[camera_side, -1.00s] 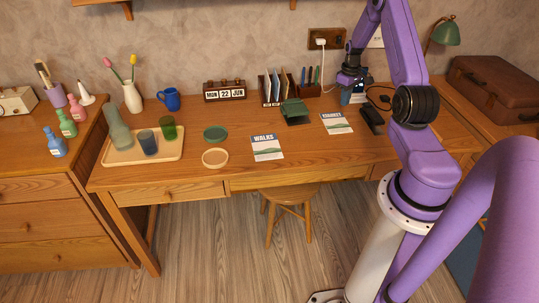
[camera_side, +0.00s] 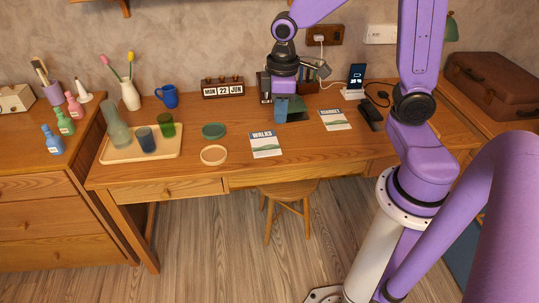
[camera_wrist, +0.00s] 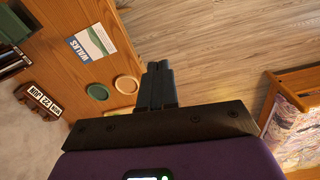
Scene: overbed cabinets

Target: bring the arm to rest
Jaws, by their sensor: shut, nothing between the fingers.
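My arm reaches over the desk from the right. My gripper (camera_side: 281,112) points down in the side view, above or in front of the green item at the back of the desk. In the wrist view its fingers (camera_wrist: 160,73) are together with nothing between them. The hand hides much of the file rack and part of the green item (camera_side: 298,109). I cannot tell from the side view whether the fingertips touch anything.
On the desk (camera_side: 215,177) are a wooden tray (camera_side: 172,152) with glasses, two round coasters, a WALKS booklet (camera_side: 265,145), another booklet (camera_side: 335,120), a calendar (camera_side: 222,88) and a phone on a stand (camera_side: 357,75). A stool (camera_side: 288,198) stands in front.

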